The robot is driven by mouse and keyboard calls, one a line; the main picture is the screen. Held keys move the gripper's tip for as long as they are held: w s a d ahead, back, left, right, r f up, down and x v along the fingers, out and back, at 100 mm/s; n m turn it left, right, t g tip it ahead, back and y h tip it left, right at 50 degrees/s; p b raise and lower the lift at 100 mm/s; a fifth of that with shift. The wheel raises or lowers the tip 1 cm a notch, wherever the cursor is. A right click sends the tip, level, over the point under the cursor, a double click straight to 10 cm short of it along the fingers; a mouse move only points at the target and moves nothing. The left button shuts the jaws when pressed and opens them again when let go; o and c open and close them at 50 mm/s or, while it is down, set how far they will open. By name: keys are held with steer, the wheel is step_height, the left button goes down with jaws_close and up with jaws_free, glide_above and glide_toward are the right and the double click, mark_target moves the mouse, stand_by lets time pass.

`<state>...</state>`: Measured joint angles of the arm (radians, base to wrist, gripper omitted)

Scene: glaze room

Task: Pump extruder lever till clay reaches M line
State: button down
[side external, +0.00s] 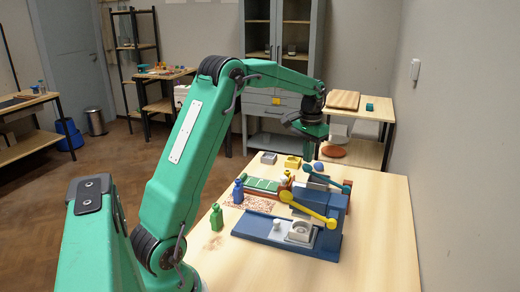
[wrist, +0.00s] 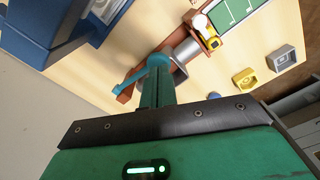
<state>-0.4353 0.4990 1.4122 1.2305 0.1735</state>
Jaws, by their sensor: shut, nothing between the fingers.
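The extruder is a red-brown unit with a grey barrel (wrist: 187,50) and a teal-blue lever (side external: 328,180); the lever also shows in the wrist view (wrist: 130,83). White clay (wrist: 200,22) shows at the barrel's far end, beside a green board with white lines (wrist: 236,12); the board also shows in the side view (side external: 263,185). No letter on it is legible. My gripper (side external: 311,140) is shut and empty above the back of the table. In the wrist view my fingers (wrist: 157,78) overlap the lever; I cannot tell whether they touch it.
A blue machine (side external: 272,229) with a yellow lever (side external: 308,209) stands in front of the extruder. A green bottle (side external: 216,218) and a blue bottle (side external: 238,192) stand left. Grey (side external: 268,158) and yellow (side external: 292,162) blocks sit behind. The table's front is clear.

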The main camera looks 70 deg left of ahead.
mark_target(307, 166)
steer(key=shift+f, duration=0.15)
stand_by(0.5)
steer(key=shift+f, duration=4.75)
steer(key=shift+r, duration=4.9)
steer(key=shift+f, duration=0.2)
